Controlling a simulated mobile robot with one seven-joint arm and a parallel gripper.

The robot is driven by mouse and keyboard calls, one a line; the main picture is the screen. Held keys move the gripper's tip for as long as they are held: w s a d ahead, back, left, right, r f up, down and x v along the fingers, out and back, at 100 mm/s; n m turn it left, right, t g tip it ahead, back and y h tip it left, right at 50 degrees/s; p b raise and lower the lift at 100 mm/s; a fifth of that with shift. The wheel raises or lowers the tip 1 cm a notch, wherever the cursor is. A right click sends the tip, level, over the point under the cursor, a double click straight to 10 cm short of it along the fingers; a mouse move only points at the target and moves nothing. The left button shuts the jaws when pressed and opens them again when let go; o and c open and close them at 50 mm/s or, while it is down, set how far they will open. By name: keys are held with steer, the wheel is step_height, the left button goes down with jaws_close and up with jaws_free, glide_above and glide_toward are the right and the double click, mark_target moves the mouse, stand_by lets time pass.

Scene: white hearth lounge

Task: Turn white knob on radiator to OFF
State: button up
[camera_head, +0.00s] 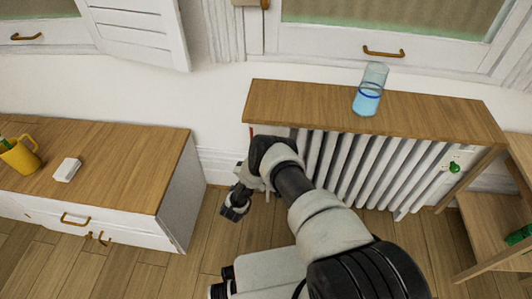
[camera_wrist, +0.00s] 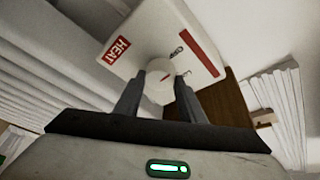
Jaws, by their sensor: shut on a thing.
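The white radiator (camera_head: 346,165) stands under a wooden shelf; its pale fins also show at left in the wrist view (camera_wrist: 50,65). In the wrist view, a white control plate (camera_wrist: 205,50) carries a red HEAT label at its left and a red strip at its right. The round white knob (camera_wrist: 159,92) sits on the plate and bears a small red mark. My gripper (camera_wrist: 160,82) is shut on the knob, one dark finger on either side. In the head view my arm reaches to the radiator's left end and hides the knob.
A wooden shelf (camera_head: 310,99) over the radiator bears a glass of blue liquid (camera_head: 367,90). A green knob (camera_head: 454,167) is at the radiator's right end, near a wooden shelf unit (camera_head: 490,212). A cabinet (camera_head: 110,165) with a yellow mug (camera_head: 20,156) stands left.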

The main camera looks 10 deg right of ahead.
steer(key=shift+d+n+t+b, duration=0.1)
steer(key=shift+n+t+b, duration=0.35)
steer(key=shift+n, duration=0.75)
steer(key=o, duration=1)
steer(key=shift+o, duration=0.2)
steer(key=shift+s+f, duration=0.1)
